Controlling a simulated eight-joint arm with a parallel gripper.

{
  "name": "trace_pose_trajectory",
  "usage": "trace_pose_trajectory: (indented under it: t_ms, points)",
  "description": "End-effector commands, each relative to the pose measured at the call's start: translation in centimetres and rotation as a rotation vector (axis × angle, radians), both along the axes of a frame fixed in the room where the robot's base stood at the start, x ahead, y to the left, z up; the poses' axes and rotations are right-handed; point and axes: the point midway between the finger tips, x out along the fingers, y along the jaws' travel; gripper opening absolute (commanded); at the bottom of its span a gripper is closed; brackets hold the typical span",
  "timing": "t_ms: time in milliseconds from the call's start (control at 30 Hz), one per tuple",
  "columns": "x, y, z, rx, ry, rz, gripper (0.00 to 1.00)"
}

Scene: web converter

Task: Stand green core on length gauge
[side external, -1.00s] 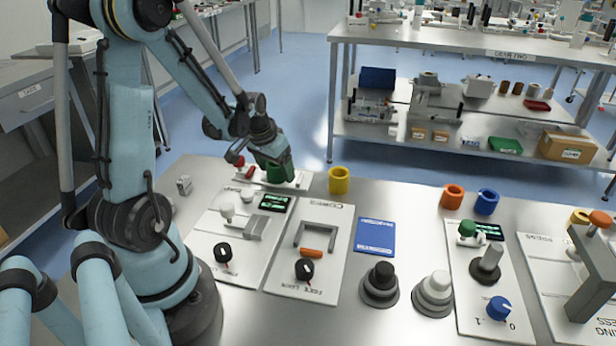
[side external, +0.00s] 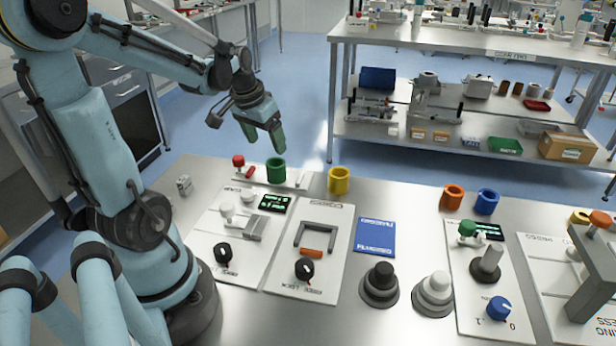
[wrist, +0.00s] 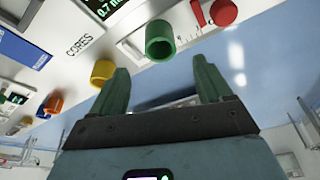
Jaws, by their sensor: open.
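The green core (side external: 276,170) is a hollow green cylinder. It stands upright on the white strip of the length gauge (side external: 297,179), between the gauge's red parts at the left and the strip's right end. In the wrist view the green core (wrist: 160,40) shows its open end, with the gauge's tick marks beside it. My gripper (side external: 266,142) is open and empty, above the core and clear of it. Its two green fingers also show in the wrist view (wrist: 160,66), apart, with nothing between them. The core's exact contact with the strip is hard to see.
A yellow core (side external: 339,180) stands just right of the gauge. Orange (side external: 452,197) and blue (side external: 487,201) cores stand farther right. A red knob (side external: 238,160) is at the gauge's left end. Panels with knobs and displays fill the front. Space above the gauge is free.

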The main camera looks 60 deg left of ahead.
Motion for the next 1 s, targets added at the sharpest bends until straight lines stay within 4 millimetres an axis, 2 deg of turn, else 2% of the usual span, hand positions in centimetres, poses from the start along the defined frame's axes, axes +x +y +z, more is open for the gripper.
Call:
trace_pose_trajectory:
  t_ms: [100, 267, 367, 467, 700, 800, 900, 1000]
  points:
    - [-0.3, -0.1, 1.2, 0.000, 0.000, 0.000, 0.79]
    - [-0.6, -0.3, 2.0, 0.000, 0.000, -0.001, 0.79]
    - [-0.4, -1.2, 2.3, 0.006, -0.008, -0.016, 0.79]
    - [0.3, -3.8, 2.7, 0.026, -0.036, -0.064, 0.79]
    - [1.3, -13.8, 3.2, 0.073, -0.178, -0.246, 0.79]
    - [1.0, -17.2, 3.1, 0.075, -0.237, -0.311, 0.79]
    - [0.6, -19.5, 2.9, 0.070, -0.281, -0.358, 0.79]
    - [0.4, -20.7, 2.9, 0.065, -0.307, -0.383, 0.79]
